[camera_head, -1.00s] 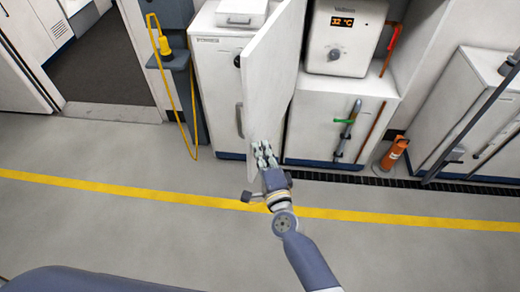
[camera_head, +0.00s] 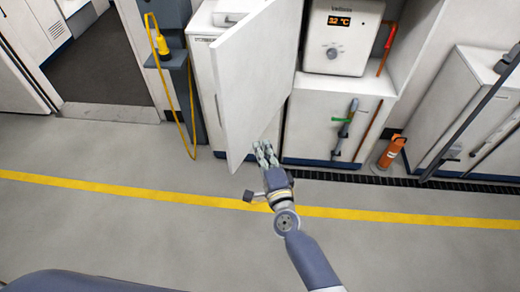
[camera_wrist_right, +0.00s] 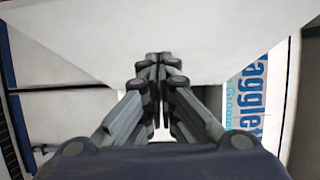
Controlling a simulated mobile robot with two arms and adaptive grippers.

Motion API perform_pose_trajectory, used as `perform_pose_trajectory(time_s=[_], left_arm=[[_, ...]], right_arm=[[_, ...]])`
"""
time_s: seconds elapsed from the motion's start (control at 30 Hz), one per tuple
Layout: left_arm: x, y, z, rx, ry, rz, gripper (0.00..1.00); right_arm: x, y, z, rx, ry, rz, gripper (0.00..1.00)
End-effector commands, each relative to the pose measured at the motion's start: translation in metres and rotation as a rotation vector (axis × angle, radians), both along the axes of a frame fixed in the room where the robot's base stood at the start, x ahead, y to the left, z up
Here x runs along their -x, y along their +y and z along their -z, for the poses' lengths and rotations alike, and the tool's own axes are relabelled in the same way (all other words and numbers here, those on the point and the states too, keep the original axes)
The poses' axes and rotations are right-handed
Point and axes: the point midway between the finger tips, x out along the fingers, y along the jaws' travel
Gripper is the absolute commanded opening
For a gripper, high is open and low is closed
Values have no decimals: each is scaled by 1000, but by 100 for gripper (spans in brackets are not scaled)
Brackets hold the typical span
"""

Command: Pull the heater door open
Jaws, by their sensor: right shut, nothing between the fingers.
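The white heater door (camera_head: 255,85) stands wide open in the head view, swung out from the white cabinet (camera_head: 203,75) beside the display unit. Its broad inner face is turned towards me, and its handle is hidden behind it. My right gripper (camera_head: 263,148) is shut and empty at the door's lower right edge, on the inner side. I cannot tell whether it touches the panel. In the right wrist view the closed fingers (camera_wrist_right: 158,65) point at a pale panel (camera_wrist_right: 160,30). My left gripper is not in view.
A white unit with a 32 °C display (camera_head: 343,38) sits on a low cabinet (camera_head: 310,120) to the right. An orange cylinder (camera_head: 391,151) stands on the floor. A yellow cable (camera_head: 176,95) hangs at left. The grey floor (camera_head: 120,240) in front is clear.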

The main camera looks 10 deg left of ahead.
Motion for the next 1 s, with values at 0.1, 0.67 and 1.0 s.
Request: perform_pose_trajectory(time_s=[0.1,0.67,1.0], left_arm=[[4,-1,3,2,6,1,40],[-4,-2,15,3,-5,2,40],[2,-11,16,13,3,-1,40]], right_arm=[[12,0,2,-3,3,-1,0],[95,10,1,-1,1,1,0],[100,10,16,43,13,-8,0]])
